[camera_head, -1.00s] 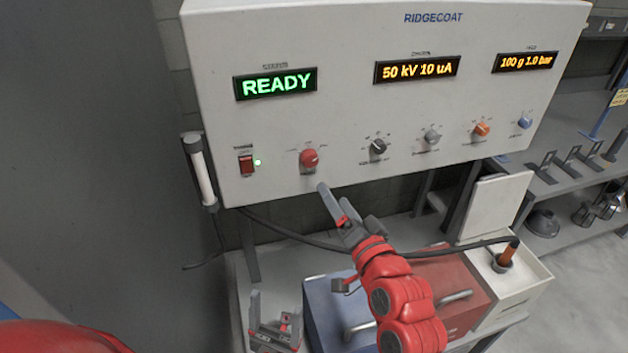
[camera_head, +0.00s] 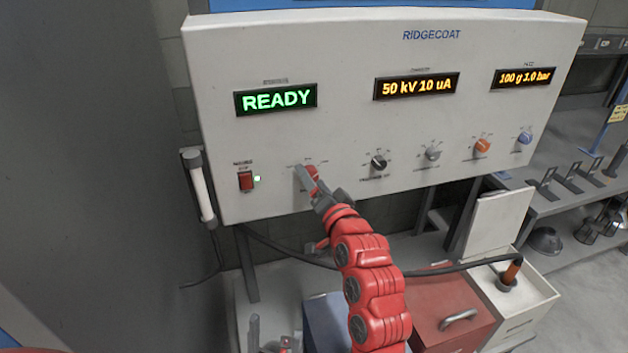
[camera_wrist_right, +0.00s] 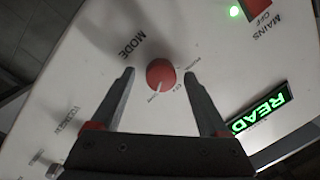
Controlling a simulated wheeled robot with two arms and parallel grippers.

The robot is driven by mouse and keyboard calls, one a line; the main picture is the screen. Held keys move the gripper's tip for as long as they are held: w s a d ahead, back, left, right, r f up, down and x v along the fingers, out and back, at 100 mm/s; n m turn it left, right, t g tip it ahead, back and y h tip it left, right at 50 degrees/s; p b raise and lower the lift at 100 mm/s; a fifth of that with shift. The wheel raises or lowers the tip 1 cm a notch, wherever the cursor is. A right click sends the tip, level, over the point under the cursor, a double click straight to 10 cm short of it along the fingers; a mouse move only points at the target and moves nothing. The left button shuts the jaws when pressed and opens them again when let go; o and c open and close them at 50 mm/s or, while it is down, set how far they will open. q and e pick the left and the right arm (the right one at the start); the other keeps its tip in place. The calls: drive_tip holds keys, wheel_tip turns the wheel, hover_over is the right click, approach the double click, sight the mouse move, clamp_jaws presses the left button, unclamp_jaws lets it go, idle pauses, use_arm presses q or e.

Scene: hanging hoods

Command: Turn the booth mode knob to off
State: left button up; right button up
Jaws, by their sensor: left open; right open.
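The red mode knob (camera_head: 312,172) is on the lower left of the white control panel, partly covered by my right gripper (camera_head: 306,178). In the right wrist view the knob (camera_wrist_right: 161,74) lies between the tips of my open right gripper (camera_wrist_right: 160,76), with a visible gap on both sides. Its white pointer line is toward the gripper's palm, near a small label too blurred to read surely; an OFF label is beside it, nearer the right finger. My left gripper (camera_head: 271,338) is open and empty at the bottom, away from the panel.
The panel (camera_head: 400,60) has a green READY display (camera_head: 276,99), a red mains switch (camera_head: 246,181) and several other knobs right of the mode knob. A white handle-like tube (camera_head: 200,188) hangs at its left edge. Boxes and a black hose (camera_head: 430,271) are below.

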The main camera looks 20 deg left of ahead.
clamp_jaws()
drive_tip(key=shift+r+n+h+b, duration=0.1)
drive_tip(key=shift+n+h+b, duration=0.5)
drive_tip(key=shift+n+b, duration=6.35)
drive_tip(key=m+b, duration=0.2)
drive_tip(key=shift+m+b, duration=0.25)
drive_tip(key=shift+b, duration=0.15)
unclamp_jaws()
drive_tip(key=shift+a, duration=0.1)
